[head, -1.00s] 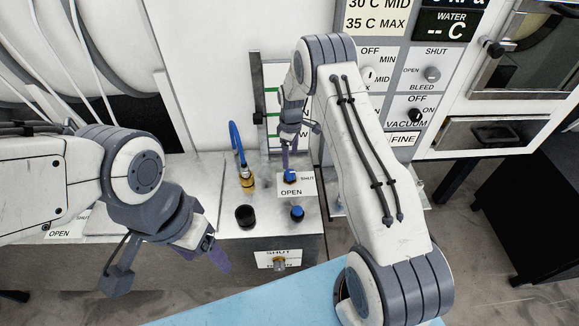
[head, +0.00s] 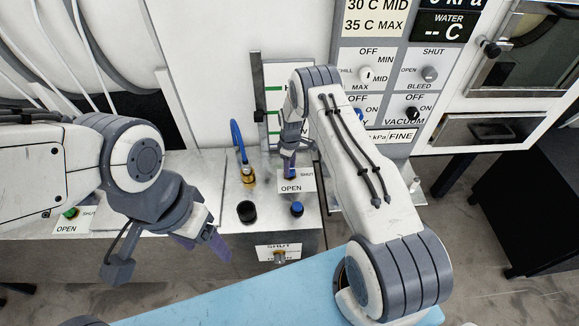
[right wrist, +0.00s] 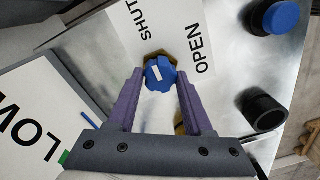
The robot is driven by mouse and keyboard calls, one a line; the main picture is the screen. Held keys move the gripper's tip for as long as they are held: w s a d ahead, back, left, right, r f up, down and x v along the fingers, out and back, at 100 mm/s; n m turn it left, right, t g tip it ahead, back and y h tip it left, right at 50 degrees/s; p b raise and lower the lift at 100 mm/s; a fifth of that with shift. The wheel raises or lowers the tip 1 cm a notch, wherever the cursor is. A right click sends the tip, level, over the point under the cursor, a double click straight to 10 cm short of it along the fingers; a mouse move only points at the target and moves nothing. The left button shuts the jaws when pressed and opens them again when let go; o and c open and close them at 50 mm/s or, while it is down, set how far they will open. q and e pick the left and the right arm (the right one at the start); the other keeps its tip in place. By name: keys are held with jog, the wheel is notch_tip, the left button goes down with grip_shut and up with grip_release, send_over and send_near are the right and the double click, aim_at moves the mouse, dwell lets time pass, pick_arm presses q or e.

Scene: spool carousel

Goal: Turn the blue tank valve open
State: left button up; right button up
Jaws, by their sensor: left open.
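The blue tank valve is a small lobed blue knob (right wrist: 159,73) with a white mark, on a brass base at a label (right wrist: 170,35) reading SHUT and OPEN. In the head view my right gripper (head: 288,172) reaches down over the knob and mostly hides it; the label (head: 292,187) shows beside it. In the right wrist view the two purple fingertips of my right gripper (right wrist: 159,80) stand on either side of the knob, spread about its width; firm contact does not show. My left gripper (head: 180,255) is open and empty, away at the lower left.
A black cap (head: 246,211) and a blue-topped post (head: 296,209) stand near the valve. A green knob (head: 70,212) sits at the left, and a control panel (head: 386,78) stands behind my right arm.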

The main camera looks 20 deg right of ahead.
grip_shut()
jog(key=shift+f+m+b, duration=0.2)
jog(key=shift+m+b, duration=0.6)
jog(key=shift+b, duration=0.35)
jog(key=m+b, duration=0.4)
jog(key=shift+b, duration=0.3)
jog(key=shift+m+b, duration=0.75)
jog(key=shift+m, duration=0.25)
jog(key=m+b, duration=0.3)
jog(key=m, duration=0.1)
jog(key=shift+r+m, duration=0.1)
jog(key=shift+m, duration=0.2)
jog(key=m+b, duration=0.1)
jog(key=m, duration=0.2)
jog(key=shift+r+m+b, duration=0.1)
jog(key=shift+m+b, duration=0.5)
jog(key=shift+m, duration=0.7)
jog(key=shift+t, duration=0.3)
